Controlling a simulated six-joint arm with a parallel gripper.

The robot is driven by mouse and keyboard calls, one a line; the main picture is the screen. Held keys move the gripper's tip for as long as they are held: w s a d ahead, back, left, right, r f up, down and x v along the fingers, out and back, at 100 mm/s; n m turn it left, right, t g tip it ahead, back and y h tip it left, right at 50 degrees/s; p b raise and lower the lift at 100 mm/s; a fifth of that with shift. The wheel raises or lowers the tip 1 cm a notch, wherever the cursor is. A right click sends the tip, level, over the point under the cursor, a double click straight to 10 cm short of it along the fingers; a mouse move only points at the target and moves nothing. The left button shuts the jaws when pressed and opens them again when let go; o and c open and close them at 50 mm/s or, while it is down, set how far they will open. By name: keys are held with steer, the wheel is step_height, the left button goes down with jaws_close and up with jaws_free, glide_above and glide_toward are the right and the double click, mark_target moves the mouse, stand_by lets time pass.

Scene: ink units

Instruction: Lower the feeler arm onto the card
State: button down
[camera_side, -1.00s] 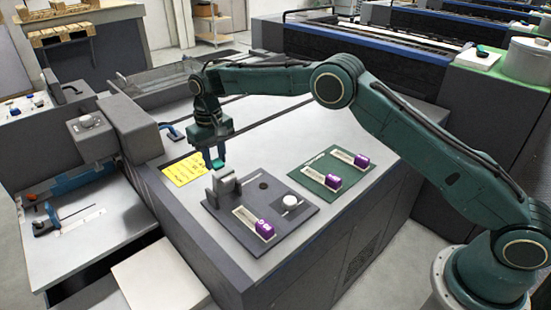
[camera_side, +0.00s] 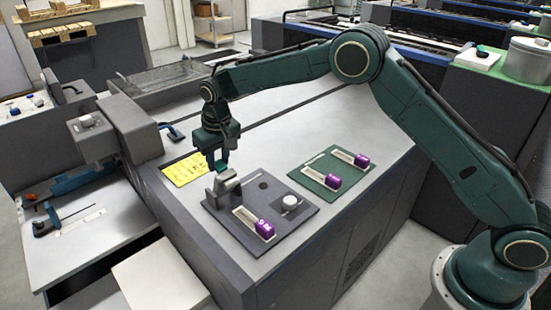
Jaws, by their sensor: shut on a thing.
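My gripper (camera_side: 219,166) points down over the back left part of a dark grey plate (camera_side: 297,228). Its fingertips are shut on the top of a small grey part, which looks like the feeler arm (camera_side: 225,178), on the grey block there. The exact grip is too small to make out. A white strip (camera_side: 243,217), possibly the card, lies in front of the block, with a purple block (camera_side: 265,229) at its near end. I cannot tell whether the feeler arm touches the strip.
A white round knob (camera_side: 289,201) and a dark disc (camera_side: 263,185) are on the grey plate. A yellow note (camera_side: 182,170) lies to the left.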

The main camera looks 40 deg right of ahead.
mark_target(229, 178)
steer(key=shift+s+f+t, duration=0.1)
steer(key=shift+s+t, duration=1.65)
steer(key=shift+t, duration=0.05)
steer(key=shift+s+f+t, duration=0.4)
steer(key=shift+s+t, duration=0.35)
steer(key=shift+t, duration=0.15)
steer(key=shift+s+f+t, duration=0.35)
steer(key=shift+s+t, duration=0.35)
steer(key=shift+t, duration=0.2)
steer(key=shift+s+f, duration=1.2)
steer(key=shift+s, duration=0.1)
steer(key=shift+s+f, duration=0.35)
steer(key=shift+f, duration=0.2)
steer(key=shift+s+f, duration=0.3)
steer(key=shift+f, duration=0.2)
steer(key=c, duration=1.1)
jaws_free()
steer(key=shift+c, duration=0.2)
steer(key=shift+o, duration=0.3)
steer(key=shift+w+r, duration=0.1)
steer(key=shift+r, duration=0.05)
